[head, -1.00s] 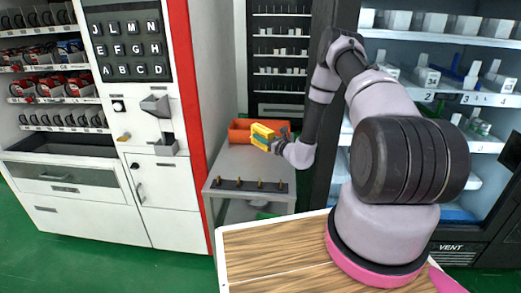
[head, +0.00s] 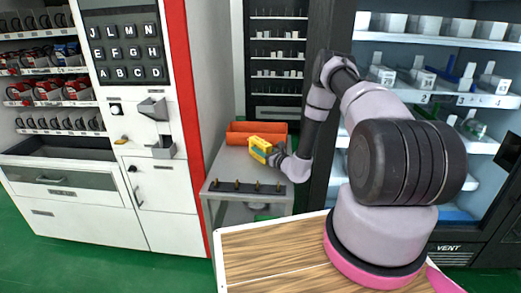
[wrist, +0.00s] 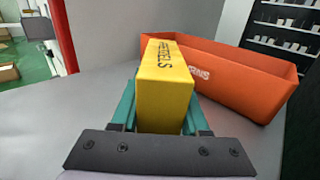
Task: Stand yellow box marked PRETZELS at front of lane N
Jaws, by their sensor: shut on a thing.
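The yellow box marked PRETZELS (wrist: 165,85) is held between the teal fingers of my gripper (wrist: 158,112) in the wrist view. Its lettered face is up, and it points away from the wrist camera. In the head view the box (head: 270,139) and my gripper (head: 263,148) are over the grey table, in front of the orange bin. I cannot tell whether the box touches the table. The vending machine (head: 200,80) at left has a keypad with an N key (head: 149,30). Its shelves of lanes (head: 45,88) are at the far left; no lane N label is readable.
The orange bin (head: 241,127), marked RETURNS in part, stands on the grey table (head: 225,166), close right of the box in the wrist view (wrist: 215,65). Several pegs on a dark strip (head: 245,187) line the table's front. A glass-front cabinet (head: 440,35) is at right.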

